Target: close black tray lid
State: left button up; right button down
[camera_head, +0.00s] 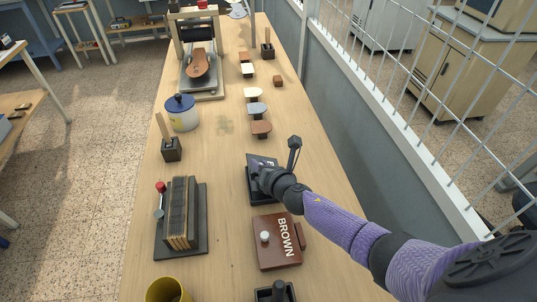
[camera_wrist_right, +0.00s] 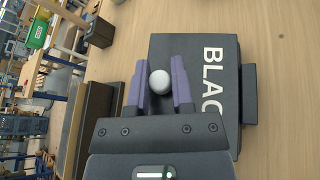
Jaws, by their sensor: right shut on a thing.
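The black tray (camera_head: 250,192) is in the middle of the table, in front of my right arm. Its black lid (camera_head: 262,160) is partly hidden by my right gripper (camera_head: 258,172); in the wrist view the lid (camera_wrist_right: 218,58) shows white letters reading "BLAC". A pale round knob (camera_wrist_right: 159,82) on the lid sits between the two purple fingers of my right gripper (camera_wrist_right: 159,84), which are shut on it. I cannot tell for sure whether the lid lies flat on the tray or is tilted. My left gripper is not in view.
A brown tray (camera_head: 270,256) with a "BROWN" lid stands just nearer than the black tray. A rack of upright boards (camera_head: 180,215) is to the left. A blue-lidded pot (camera_head: 183,118) and a press (camera_head: 203,93) stand farther back. A yellow cup (camera_head: 163,291) is at the near edge.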

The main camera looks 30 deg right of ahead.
aim_at(254, 176)
jog(key=shift+w+a+f+n+g+h+p, duration=0.15)
jog(key=shift+a+f+n+g+h+p, duration=0.35)
jog(key=shift+f+n, duration=0.35)
jog(key=shift+w+a+f+n+h, duration=0.1)
jog(key=shift+a+f+n+h, duration=0.3)
jog(key=shift+f+n+h, duration=0.35)
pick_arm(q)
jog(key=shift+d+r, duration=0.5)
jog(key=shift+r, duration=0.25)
pick_arm(e)
jog(key=shift+f, duration=0.1)
jog(key=shift+g, duration=0.3)
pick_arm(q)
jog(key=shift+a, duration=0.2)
pick_arm(e)
jog(key=shift+f, duration=0.1)
